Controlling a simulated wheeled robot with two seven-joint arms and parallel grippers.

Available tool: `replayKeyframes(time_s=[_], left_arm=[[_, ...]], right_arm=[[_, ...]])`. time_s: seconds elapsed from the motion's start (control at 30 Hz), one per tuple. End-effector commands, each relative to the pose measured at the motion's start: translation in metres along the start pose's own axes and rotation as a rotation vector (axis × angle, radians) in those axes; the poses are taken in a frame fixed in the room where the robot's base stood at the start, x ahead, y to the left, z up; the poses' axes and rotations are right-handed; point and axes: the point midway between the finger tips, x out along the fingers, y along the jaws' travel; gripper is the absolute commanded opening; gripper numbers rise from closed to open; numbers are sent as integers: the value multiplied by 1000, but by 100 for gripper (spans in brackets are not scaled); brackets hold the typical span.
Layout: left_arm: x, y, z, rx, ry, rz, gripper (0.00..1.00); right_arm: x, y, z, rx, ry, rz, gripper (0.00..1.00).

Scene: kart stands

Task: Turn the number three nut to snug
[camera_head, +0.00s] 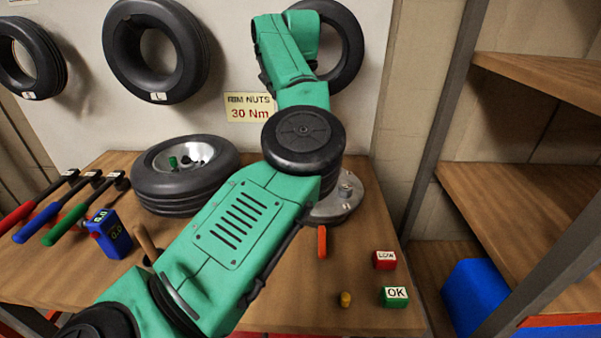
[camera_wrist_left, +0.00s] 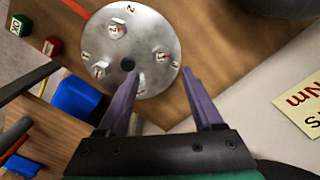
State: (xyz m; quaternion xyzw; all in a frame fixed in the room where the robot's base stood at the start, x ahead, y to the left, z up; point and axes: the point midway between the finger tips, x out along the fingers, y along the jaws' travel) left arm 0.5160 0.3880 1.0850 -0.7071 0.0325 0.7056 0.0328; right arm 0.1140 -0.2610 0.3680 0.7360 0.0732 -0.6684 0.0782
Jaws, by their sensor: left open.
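A round metal plate (camera_head: 334,209) lies on the bench, partly hidden by my left arm in the head view. The left wrist view shows more of the plate (camera_wrist_left: 130,38), with a dark centre hole and several numbered nuts. One nut (camera_wrist_left: 117,30) is at its upper left, another (camera_wrist_left: 162,57) at its right. A further nut (camera_wrist_left: 141,85) is close to one fingertip. The digits are small, so I cannot tell which nut is number three. My left gripper (camera_wrist_left: 162,72) is open and empty, its fingers over the plate's edge. The arm hides it in the head view.
A tyre on a rim (camera_head: 160,190) lies left of my arm. Red, blue and green wrenches (camera_head: 65,225) and a blue readout box (camera_head: 110,235) are further left. A red LOW block (camera_head: 385,260) and a green OK block (camera_head: 394,298) stand right. A shelf (camera_head: 540,80) is beyond.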

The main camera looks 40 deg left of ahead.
Motion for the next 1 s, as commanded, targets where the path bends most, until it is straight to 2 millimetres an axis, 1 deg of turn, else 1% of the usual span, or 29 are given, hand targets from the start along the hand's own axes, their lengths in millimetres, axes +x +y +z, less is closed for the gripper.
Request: replayKeyframes(time_s=[0.03, 0.1, 0.2, 0.3, 0.43, 0.67, 0.77, 0.8, 0.83, 0.87, 1.0], left_arm=[[18, 1, 0, -1, -2, 0, 68], [37, 1, 0, -1, -3, 0, 68], [60, 1, 0, -1, -3, 0, 68], [77, 0, 0, -1, -1, 0, 68], [88, 0, 0, 0, 0, -1, 68], [89, 0, 0, 0, 0, -1, 68], [89, 0, 0, 0, 1, -1, 33], [89, 0, 0, -1, 1, -1, 18], [89, 0, 0, -1, 1, -1, 6], [89, 0, 0, -1, 1, -1, 0], [89, 0, 0, 0, 1, -2, 0]], right_arm=[[6, -2, 1, 1, 0, -2, 0], [9, -3, 1, 2, 0, -4, 0], [9, -4, 1, 2, 1, -6, 0], [8, -4, 1, 2, 0, -6, 0], [8, -4, 1, 2, 0, -6, 0], [8, -3, 1, 1, -1, -4, 0], [8, -2, 2, 0, -2, -3, 0], [8, -2, 2, 0, -2, -2, 0], [8, -2, 2, -1, -2, -2, 0], [8, -1, 2, -1, -2, -1, 0], [8, 0, 2, -2, -3, 0, 0]])
